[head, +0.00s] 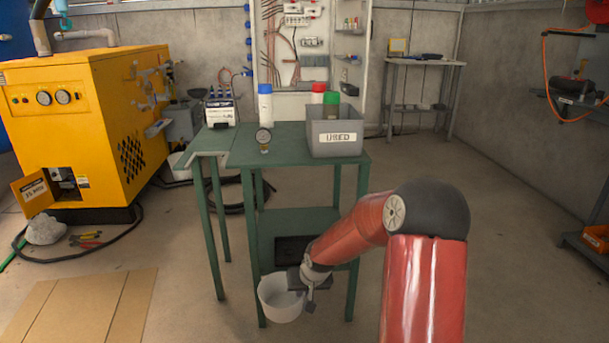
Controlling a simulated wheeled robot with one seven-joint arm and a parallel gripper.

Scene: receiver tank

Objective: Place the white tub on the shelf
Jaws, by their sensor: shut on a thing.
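The white tub (279,304) hangs low at the front of the green workbench (283,147), near its front left leg. My gripper (301,284) is shut on the tub's right rim. The tub looks roughly upright, with its open top up. The bench's green lower shelf (294,219) lies behind and above the tub in the picture. A dark tray (292,248) sits on the shelf, partly hidden by my arm. I cannot tell whether the tub touches the shelf edge or the floor.
The bench top holds a grey bin labelled USED (335,133), a white bottle with a blue cap (265,104) and a small gauge (263,139). Bench legs stand close to the tub. A yellow machine (104,120) stands left. Cardboard (84,308) lies on the floor.

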